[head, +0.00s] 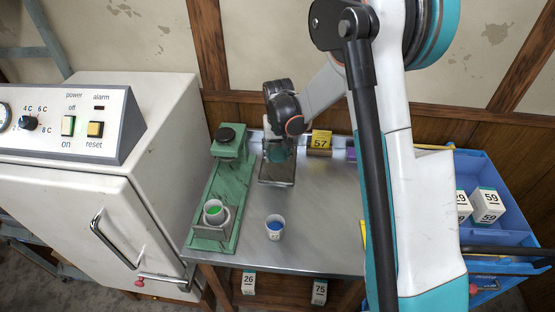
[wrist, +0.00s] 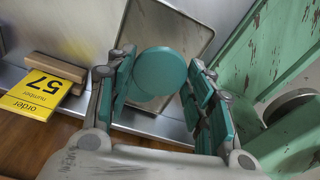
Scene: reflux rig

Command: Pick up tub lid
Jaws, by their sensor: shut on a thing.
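The tub lid is a round teal disc (wrist: 160,71) between the fingertips of my gripper in the wrist view. My gripper (wrist: 158,85) is shut on it, with a teal-padded finger on each side. In the head view my gripper (head: 277,152) is at the back of the metal table, over a small metal tray (head: 278,181). The tray (wrist: 200,40) lies behind the lid in the wrist view. I cannot tell whether the lid touches the tray.
A green stand (head: 212,180) with a cup of green content (head: 213,212) is on the left. A cup with blue content (head: 275,229) stands near the front edge. A yellow 57 card (head: 320,141) is at the back. A blue crate (head: 500,165) is right.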

